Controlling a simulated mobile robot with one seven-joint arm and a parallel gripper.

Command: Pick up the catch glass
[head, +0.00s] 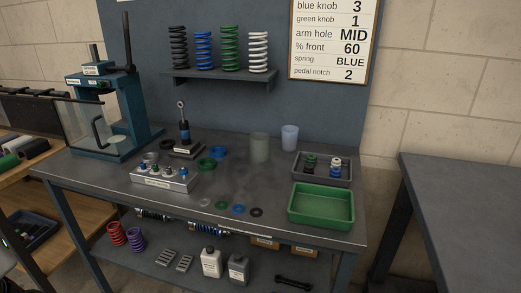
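Two cup-like vessels stand upright at the back right of the workbench (285,172), in the head view. The nearer one is a larger, greenish-grey translucent cup (259,148). The other is a smaller, pale bluish-white translucent cup (290,137), a little farther back and to the right. Neither has a readable label, so I cannot tell which is the catch glass. They stand close together, and both look open at the top. My gripper is not in view.
A grey tray (346,180) with small parts and a green tray (321,223) lie right of the cups. A shock absorber on a stand (184,133), coloured rings (207,164) and a fixture block (160,181) lie left. A spring shelf (219,82) hangs above.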

